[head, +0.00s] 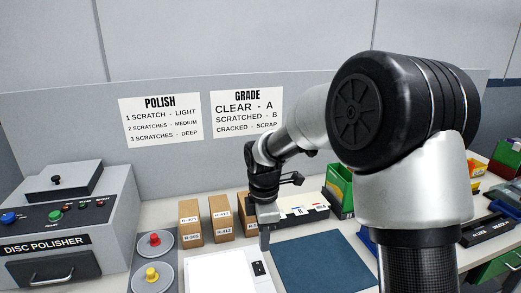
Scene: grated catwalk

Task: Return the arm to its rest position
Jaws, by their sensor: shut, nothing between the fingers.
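My arm rises large at the right of the head view and reaches back and left over the bench. My gripper (265,238) points down at the far end of it, over the back edge of a white device (225,272). The gripper is shut, with nothing seen in it. Its fingertips are small in this view, and I cannot tell whether they touch the device or stay above it. No other camera view shows the gripper.
Small brown boxes (190,222) stand just left of the gripper. A grey disc polisher (65,225) and a tray with red and yellow knobs (153,262) are further left. A blue mat (322,262) lies right of the gripper. A green bin (341,190) stands behind. Two signs hang behind.

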